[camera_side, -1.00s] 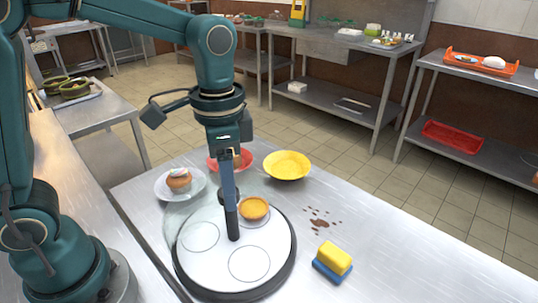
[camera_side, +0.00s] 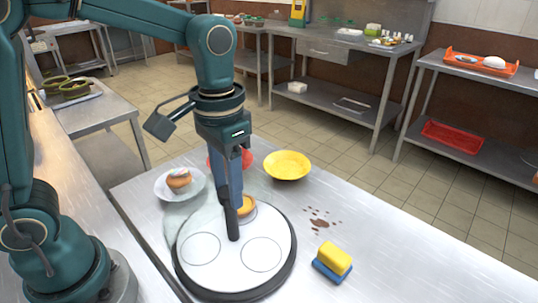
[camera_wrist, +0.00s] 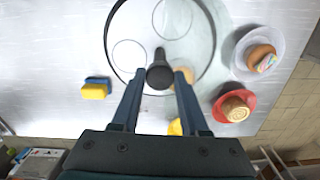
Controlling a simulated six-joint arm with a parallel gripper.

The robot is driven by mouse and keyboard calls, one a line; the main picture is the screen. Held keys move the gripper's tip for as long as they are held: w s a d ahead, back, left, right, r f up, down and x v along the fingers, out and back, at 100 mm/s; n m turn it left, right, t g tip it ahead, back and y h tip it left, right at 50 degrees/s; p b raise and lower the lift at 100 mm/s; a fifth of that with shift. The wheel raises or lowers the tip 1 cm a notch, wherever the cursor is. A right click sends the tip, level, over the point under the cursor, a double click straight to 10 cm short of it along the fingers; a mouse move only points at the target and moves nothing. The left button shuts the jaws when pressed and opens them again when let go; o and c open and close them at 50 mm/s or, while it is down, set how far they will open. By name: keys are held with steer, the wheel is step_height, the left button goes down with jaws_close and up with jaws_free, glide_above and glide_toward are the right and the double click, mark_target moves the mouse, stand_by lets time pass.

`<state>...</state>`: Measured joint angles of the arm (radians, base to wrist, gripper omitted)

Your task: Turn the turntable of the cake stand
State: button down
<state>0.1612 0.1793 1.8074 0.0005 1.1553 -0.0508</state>
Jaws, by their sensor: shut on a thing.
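The cake stand's turntable (camera_side: 228,275) is a white disc with a dark rim and outlined circles on top, on the steel table. It also shows in the wrist view (camera_wrist: 140,25). A black upright handle (camera_side: 233,228) rises from the disc; the wrist view shows its round top (camera_wrist: 159,75). My gripper (camera_side: 231,202) is shut on this handle, with its blue fingers (camera_wrist: 159,80) on either side. An orange tart (camera_side: 247,207) sits on the disc's far side, partly hidden by my gripper. Two circles on the disc are empty.
A plate with a topped bun (camera_side: 179,180) stands left of my gripper. A red bowl (camera_side: 245,157) is partly hidden behind it. A yellow bowl (camera_side: 287,165) stands to the right. A yellow-and-blue sponge (camera_side: 333,260) and brown spots (camera_side: 319,223) lie right of the turntable.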

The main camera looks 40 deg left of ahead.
steer(key=shift+n, duration=8.1)
steer(key=shift+c, duration=2.1)
jaws_free()
steer(key=shift+r, duration=2.6)
